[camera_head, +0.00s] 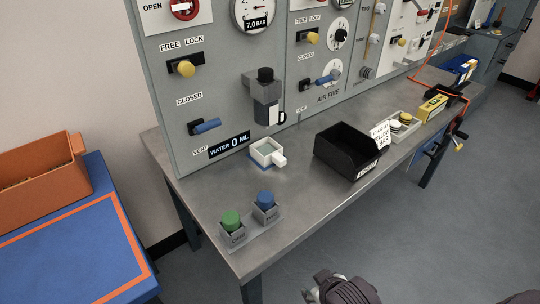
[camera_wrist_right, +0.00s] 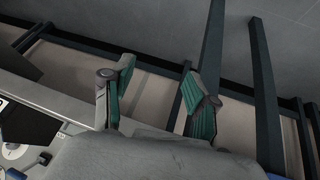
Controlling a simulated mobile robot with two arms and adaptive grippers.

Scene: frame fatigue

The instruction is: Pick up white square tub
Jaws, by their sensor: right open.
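The white square tub (camera_head: 268,152) has a short block-like handle on its right side. It sits upright on the grey bench, on a blue mark below the panel's dark filter bowl. My right gripper (camera_wrist_right: 157,75) shows in its wrist view with its two green-padded fingers apart and nothing between them. The tub is not in that view. I cannot make out a left gripper.
The grey bench (camera_head: 215,215) is clear around the tub. Green (camera_head: 231,221) and blue (camera_head: 265,204) knobbed blocks stand in front. A black bin (camera_head: 347,151) stands to the right. The upright panel (camera_head: 222,75) rises close behind. An orange bin (camera_head: 38,168) rests at left.

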